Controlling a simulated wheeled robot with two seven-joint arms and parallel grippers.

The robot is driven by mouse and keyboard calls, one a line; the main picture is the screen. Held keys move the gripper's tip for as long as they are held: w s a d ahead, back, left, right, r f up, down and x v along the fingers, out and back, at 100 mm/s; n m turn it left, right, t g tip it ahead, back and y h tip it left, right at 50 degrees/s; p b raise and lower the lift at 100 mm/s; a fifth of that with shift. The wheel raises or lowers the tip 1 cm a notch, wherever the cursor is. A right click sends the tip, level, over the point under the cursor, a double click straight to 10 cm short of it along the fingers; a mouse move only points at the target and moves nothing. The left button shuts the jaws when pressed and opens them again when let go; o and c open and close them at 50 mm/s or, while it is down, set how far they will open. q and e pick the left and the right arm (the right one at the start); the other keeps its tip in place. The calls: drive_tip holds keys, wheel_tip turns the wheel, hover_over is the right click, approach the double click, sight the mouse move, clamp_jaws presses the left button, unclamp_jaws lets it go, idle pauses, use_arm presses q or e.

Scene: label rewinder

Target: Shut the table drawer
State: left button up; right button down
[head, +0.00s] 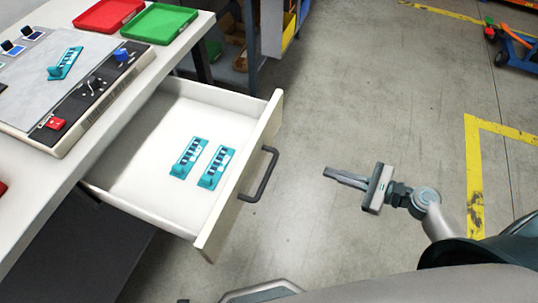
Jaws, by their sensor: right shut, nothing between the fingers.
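The white table drawer (151,157) is pulled well out from under the left table (178,45). Its front panel faces right and carries a dark bar handle (261,174). Two teal parts with dark markings, one (189,158) beside the other (215,167), lie on the drawer floor. My right gripper (327,175) is shut and empty, to the right of the handle and apart from it, with its fingers pointing left toward it. My left gripper is not in view.
On the table are a panel machine (88,92) with a teal part on it, a red tray (108,14) and a green tray (159,22). Shelving with bins stands behind. The concrete floor (360,100) right of the drawer is clear. A blue-orange cart (515,45) is far right.

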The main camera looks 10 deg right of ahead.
sight(266, 142)
use_arm(q)
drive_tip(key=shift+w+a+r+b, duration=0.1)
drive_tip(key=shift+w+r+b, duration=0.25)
drive_tip(key=shift+b, duration=0.2)
use_arm(e)
drive_tip(key=s+a+r+m+y, duration=0.1)
drive_tip(key=s+a+r+y, duration=0.1)
drive_tip(key=r, duration=0.8)
drive_tip(key=shift+a+r+y, duration=0.15)
drive_tip(key=shift+a+y, duration=0.55)
drive_tip(key=shift+y, duration=0.2)
